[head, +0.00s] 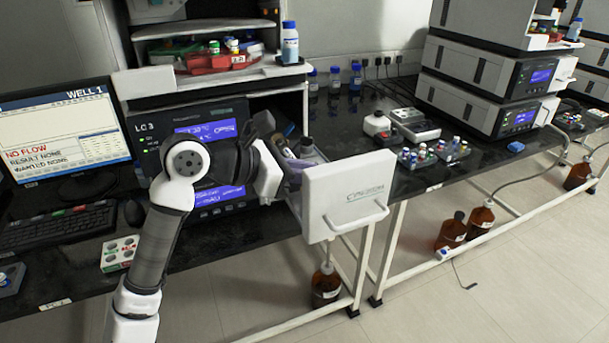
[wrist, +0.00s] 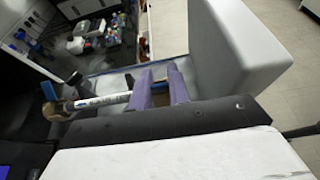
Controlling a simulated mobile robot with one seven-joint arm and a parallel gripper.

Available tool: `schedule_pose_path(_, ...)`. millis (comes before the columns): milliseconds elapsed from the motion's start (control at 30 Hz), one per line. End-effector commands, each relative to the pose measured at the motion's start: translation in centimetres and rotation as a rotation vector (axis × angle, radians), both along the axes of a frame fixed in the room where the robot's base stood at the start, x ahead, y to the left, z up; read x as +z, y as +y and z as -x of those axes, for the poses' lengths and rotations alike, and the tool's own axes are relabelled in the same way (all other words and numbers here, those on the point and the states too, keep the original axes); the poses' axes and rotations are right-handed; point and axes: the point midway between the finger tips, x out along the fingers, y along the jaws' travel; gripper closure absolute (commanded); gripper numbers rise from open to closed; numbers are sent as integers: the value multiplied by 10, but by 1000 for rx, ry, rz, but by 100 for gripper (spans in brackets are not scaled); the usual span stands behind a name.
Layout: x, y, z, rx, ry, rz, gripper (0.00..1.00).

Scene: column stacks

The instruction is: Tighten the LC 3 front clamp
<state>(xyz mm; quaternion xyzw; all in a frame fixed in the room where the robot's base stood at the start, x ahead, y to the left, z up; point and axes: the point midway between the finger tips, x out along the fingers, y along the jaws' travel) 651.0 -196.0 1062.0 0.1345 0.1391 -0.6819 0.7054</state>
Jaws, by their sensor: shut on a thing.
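The LC 3 unit (head: 205,135) has its column drawer (head: 348,195) pulled out to the right, with a pale front panel. In the wrist view a slim silver column (wrist: 105,101) with a blue mark lies in the drawer; a brownish fitting (wrist: 62,108) sits at its left end. My gripper (wrist: 162,88), with purple fingers, is at the column's other end, close to the drawer front (wrist: 240,50). The fingers are shut on what appears to be the front clamp, mostly hidden between them. In the head view my gripper (head: 298,162) reaches into the drawer behind its panel.
A monitor (head: 62,135) reading "NO FLOW" and a keyboard (head: 60,228) are at left. Vial racks (head: 435,152) sit on the bench to the right. A brown bottle (head: 326,284) stands below the drawer.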

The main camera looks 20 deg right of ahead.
Motion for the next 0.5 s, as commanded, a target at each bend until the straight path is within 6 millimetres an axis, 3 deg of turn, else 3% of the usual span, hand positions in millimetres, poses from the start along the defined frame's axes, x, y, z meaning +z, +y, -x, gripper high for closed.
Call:
schedule_pose_path(333,0,0,0,-1,2,-9,100)
schedule_pose_path(367,0,0,0,-1,2,-9,78)
schedule_pose_path(500,0,0,0,0,1,-8,60)
